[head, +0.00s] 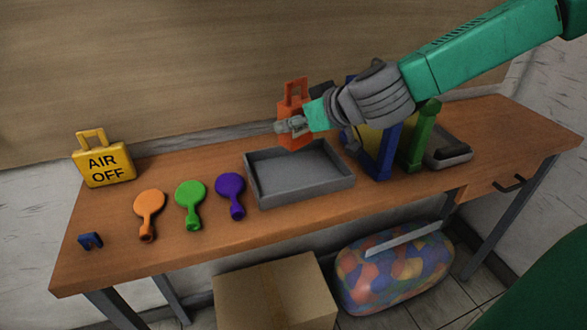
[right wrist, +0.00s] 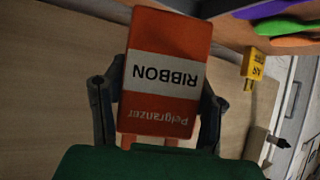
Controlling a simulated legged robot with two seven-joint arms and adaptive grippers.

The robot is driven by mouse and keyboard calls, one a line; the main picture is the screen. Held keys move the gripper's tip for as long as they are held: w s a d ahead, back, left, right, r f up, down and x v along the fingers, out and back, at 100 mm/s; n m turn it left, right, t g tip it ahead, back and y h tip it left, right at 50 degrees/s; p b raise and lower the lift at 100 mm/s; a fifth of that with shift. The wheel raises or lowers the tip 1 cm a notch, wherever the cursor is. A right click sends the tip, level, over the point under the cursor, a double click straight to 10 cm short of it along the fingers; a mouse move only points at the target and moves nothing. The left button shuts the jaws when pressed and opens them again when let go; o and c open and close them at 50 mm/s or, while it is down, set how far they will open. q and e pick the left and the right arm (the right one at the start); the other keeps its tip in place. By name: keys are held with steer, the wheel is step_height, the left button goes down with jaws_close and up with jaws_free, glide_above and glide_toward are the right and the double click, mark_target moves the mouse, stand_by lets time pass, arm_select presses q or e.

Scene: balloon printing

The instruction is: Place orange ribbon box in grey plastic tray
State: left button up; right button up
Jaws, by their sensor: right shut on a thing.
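The orange ribbon box (head: 295,93) shows in the head view above the back edge of the grey plastic tray (head: 303,197). My right gripper (head: 291,126) is shut on the box and holds it up. In the right wrist view the box (right wrist: 162,75), with a white band reading RIBBON, sits between the two dark fingers of my right gripper (right wrist: 158,108). The label is upside down there. The tray is empty and lies on the wooden table (head: 190,246). My left gripper is in neither view.
A yellow AIR OFF sign (head: 104,165) stands at the back left, with a small blue clip (head: 90,241) in front. Blue (head: 385,152) and green (head: 417,140) holders stand right of the tray.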

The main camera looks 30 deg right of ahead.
mark_target(305, 136)
steer(key=f, duration=0.2)
steer(key=f+b, duration=0.1)
steer(key=f, duration=0.1)
steer(key=shift+w+d+f, duration=0.1)
steer(key=shift+d+f, duration=0.1)
step_height(305, 136, down, 3)
steer(key=shift+a+f+b, duration=0.1)
steer(key=shift+f+b, duration=0.05)
steer(key=shift+b, duration=0.65)
steer(key=shift+f, duration=0.35)
steer(key=shift+r, duration=0.1)
steer(key=o, duration=1.2)
steer(key=shift+f, duration=0.2)
steer(key=shift+o, duration=0.2)
